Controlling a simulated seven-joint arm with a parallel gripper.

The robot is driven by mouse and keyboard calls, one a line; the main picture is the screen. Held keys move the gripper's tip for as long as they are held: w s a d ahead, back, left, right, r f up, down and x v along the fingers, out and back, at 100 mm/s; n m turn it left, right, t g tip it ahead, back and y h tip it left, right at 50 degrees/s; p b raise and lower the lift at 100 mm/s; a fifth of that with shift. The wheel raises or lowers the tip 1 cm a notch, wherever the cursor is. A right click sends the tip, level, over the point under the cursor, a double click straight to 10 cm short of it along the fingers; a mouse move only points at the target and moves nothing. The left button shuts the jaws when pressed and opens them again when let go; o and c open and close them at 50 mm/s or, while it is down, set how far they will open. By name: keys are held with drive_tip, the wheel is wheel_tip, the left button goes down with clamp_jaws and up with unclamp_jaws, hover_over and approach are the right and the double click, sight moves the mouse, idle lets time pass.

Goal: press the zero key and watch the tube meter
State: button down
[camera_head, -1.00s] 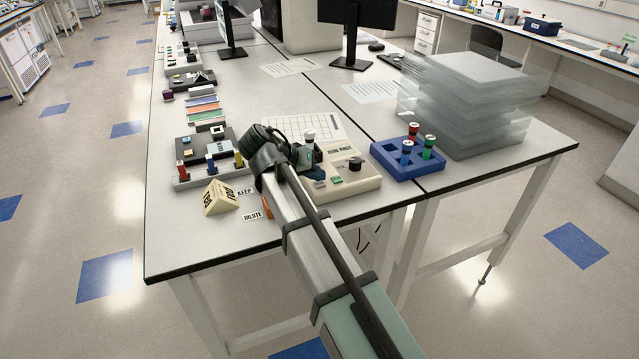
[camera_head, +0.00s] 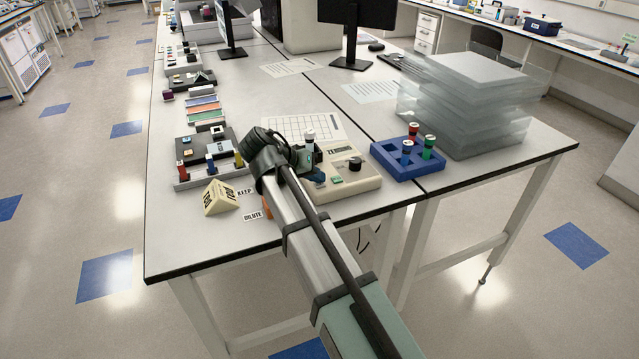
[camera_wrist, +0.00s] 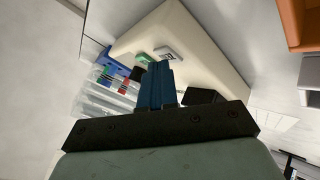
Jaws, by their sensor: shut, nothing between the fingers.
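The tube meter (camera_head: 365,183) is a cream box near the table's front edge, with a black knob (camera_head: 355,164), a green key (camera_head: 337,180) and a small display (camera_head: 340,150) too small to read. A white-capped tube (camera_head: 309,135) stands upright at its back left, its lower part hidden by my gripper. In the wrist view the meter's cream body (camera_wrist: 205,62) lies beyond the fingers, with the green key (camera_wrist: 143,57) beside a pale key with a dark mark (camera_wrist: 166,53). My gripper (camera_wrist: 155,72) is shut and empty, blue fingers close to the keys; I cannot tell whether they touch.
A blue rack (camera_head: 394,168) with red, blue and green tubes stands right of the meter. Clear stacked boxes (camera_head: 465,100) are behind it. A yellow sign block (camera_head: 219,198), KEEP and DILUTE labels (camera_head: 252,217) and a dark tray (camera_head: 190,150) lie to the left.

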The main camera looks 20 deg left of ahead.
sight(316, 185)
drive_tip(key=shift+r, duration=0.8)
drive_tip(key=shift+r, duration=2.5)
